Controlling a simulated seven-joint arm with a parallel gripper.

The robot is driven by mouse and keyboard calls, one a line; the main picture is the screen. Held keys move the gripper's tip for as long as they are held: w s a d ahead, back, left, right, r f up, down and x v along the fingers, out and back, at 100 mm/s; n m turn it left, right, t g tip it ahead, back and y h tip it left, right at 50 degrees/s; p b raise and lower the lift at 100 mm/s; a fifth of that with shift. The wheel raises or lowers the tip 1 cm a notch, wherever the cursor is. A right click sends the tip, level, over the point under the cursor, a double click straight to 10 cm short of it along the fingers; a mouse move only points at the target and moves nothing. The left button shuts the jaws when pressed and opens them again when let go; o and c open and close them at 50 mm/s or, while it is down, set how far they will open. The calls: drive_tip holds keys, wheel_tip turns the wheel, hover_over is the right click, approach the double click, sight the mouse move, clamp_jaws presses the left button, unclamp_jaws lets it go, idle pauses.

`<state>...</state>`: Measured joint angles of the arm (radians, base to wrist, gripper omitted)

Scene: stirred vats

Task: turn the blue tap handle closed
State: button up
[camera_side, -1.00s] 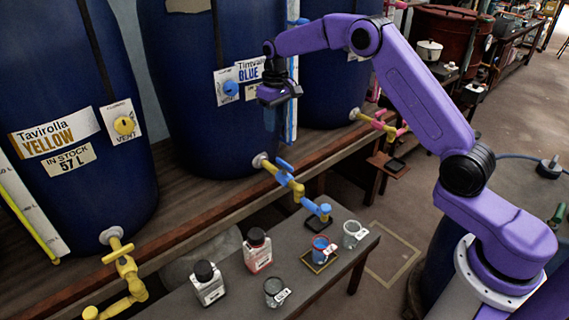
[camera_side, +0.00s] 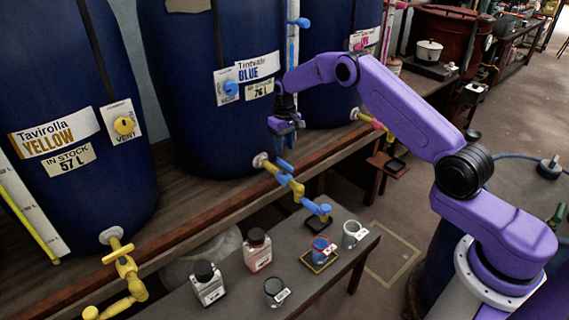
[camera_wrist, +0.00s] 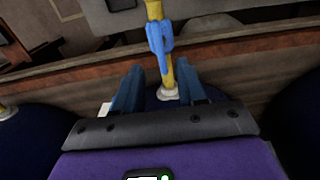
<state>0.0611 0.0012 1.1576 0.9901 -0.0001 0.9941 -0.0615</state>
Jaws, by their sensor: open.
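The blue tap handle (camera_side: 284,165) sits on the yellow pipe (camera_side: 270,167) coming out of the middle blue vat labelled BLUE (camera_side: 215,130). In the wrist view the handle (camera_wrist: 160,42) is upright in the picture and lies roughly along the yellow pipe. My gripper (camera_side: 285,143) is just above the handle, fingers pointing down. In the wrist view its two fingers (camera_wrist: 159,70) are apart and empty, one on each side of the pipe's line, with the handle ahead of the tips. I cannot tell whether a finger touches the handle.
A grey bench (camera_side: 225,295) below the tap bears two bottles, several glass vessels and a dark pad under the spout. The yellow vat's tap (camera_side: 122,262) is at the left, and a pink-handled tap (camera_side: 375,123) is at the right. The wooden shelf edge (camera_side: 215,213) runs behind.

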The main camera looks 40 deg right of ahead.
sight(284, 162)
wheel_tip(284, 162, down, 8)
drive_tip(key=shift+r, duration=0.2)
clamp_jaws()
